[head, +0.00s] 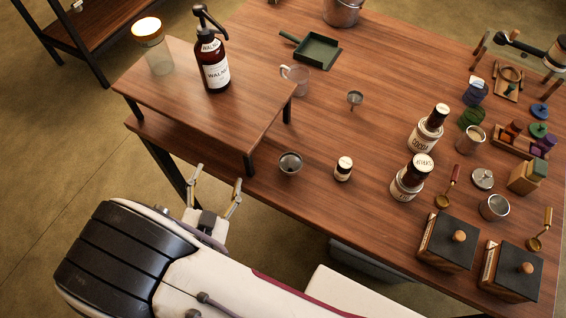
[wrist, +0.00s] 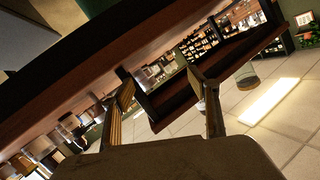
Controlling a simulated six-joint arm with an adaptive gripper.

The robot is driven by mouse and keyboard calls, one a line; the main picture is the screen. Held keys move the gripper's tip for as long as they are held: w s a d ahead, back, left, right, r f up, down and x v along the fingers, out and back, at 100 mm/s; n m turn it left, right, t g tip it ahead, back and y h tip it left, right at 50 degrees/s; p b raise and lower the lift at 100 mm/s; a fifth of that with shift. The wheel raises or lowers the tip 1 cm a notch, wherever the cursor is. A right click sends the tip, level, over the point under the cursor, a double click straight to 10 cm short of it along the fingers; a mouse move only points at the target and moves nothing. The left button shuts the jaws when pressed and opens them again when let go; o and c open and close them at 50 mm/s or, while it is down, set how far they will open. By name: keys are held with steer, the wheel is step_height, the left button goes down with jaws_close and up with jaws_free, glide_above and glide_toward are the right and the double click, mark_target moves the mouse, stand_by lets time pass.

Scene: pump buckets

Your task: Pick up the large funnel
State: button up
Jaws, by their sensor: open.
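Two metal funnels stand on the wooden table. The larger-looking funnel (head: 290,162), wide-mouthed and dark inside, is near the table's front edge, just right of the raised shelf. The smaller funnel (head: 355,98) is farther back, its narrow stem visible. My gripper (head: 218,176) is open and empty, off the table's front edge and left of the larger funnel, clearly apart from it. In the wrist view my gripper's fingers (wrist: 166,88) are spread with nothing between them. Neither funnel can be made out in the wrist view.
The raised wooden shelf (head: 190,92) holds a brown pump bottle (head: 213,65) and a glass jar (head: 154,50). A small labelled bottle (head: 343,169) stands right of the larger funnel. A glass mug (head: 296,80) is behind it. Bottles and boxes crowd the right side.

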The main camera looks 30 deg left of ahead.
mark_target(285, 172)
steer(key=w+d+t+h, duration=0.1)
steer(key=d+h, duration=0.1)
steer(key=d, duration=0.2)
steer(key=w+d+t+h, duration=0.1)
steer(key=w+d, duration=0.1)
steer(key=d, duration=0.3)
steer(key=w+d+t+h, duration=0.2)
steer(key=d, duration=0.2)
steer(key=shift+w+d+h, duration=0.1)
steer(key=shift+d+h, duration=0.15)
steer(key=shift+h, duration=0.05)
steer(key=shift+w+a, duration=0.1)
steer(key=shift+w, duration=1.2)
steer(key=shift+w, duration=0.1)
steer(key=shift+w+a+r, duration=0.1)
steer(key=shift+w, duration=1.15)
steer(key=shift+w+a, duration=0.1)
steer(key=shift+w, duration=1.15)
steer(key=c, duration=1.1)
